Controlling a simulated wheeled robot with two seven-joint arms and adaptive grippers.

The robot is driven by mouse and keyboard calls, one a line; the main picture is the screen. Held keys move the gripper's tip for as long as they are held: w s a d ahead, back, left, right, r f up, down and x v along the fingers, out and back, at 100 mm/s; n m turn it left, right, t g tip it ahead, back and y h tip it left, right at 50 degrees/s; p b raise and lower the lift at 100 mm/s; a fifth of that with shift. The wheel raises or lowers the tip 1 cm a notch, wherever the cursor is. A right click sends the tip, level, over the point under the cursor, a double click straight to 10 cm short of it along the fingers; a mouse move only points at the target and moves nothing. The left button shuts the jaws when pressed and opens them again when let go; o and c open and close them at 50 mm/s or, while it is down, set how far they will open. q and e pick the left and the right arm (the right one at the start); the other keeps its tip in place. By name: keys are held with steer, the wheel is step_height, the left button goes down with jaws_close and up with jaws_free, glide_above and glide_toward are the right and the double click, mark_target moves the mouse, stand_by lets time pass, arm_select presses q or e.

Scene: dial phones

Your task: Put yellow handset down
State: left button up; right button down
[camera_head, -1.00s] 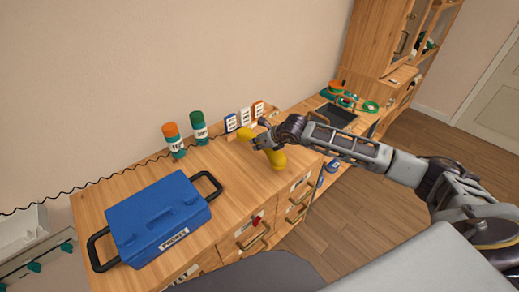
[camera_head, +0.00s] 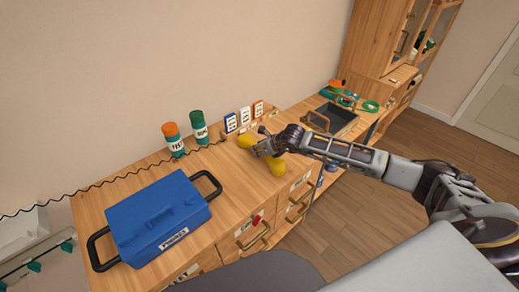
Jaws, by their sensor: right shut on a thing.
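The yellow handset (camera_head: 277,165) is at the right end of the wooden counter (camera_head: 230,180), in front of the small cards. My right gripper (camera_head: 262,147) is shut around its middle, and the fingers hide that part. One yellow end shows to the upper left of the gripper and the other to the lower right. The handset is at or just above the counter top; I cannot tell whether it touches. My left gripper is not in view.
A blue case (camera_head: 155,218) labelled PHONES stands on the counter's left. An orange-capped canister (camera_head: 173,139) and a green-capped canister (camera_head: 199,127) stand at the back. Several small cards (camera_head: 244,119) stand behind the handset. The counter between case and handset is clear.

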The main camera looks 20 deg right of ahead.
steer(key=c, duration=1.6)
jaws_free()
steer(key=o, duration=0.5)
steer(key=shift+s+r, duration=0.1)
steer(key=shift+r, duration=0.1)
steer(key=shift+s+d+r, duration=0.15)
steer(key=shift+r, duration=0.05)
steer(key=shift+s+d+r, duration=0.1)
steer(key=shift+s+r, duration=0.15)
steer(key=shift+s, duration=0.05)
steer(key=v, duration=0.5)
steer(key=shift+v, duration=1.25)
steer(key=shift+s+d+r, duration=0.1)
steer(key=shift+s+r, duration=0.15)
steer(key=shift+s+d+r, duration=0.15)
steer(key=shift+s+r, duration=0.25)
steer(key=shift+r, duration=0.05)
steer(key=shift+s+r, duration=0.25)
steer(key=shift+r, duration=0.1)
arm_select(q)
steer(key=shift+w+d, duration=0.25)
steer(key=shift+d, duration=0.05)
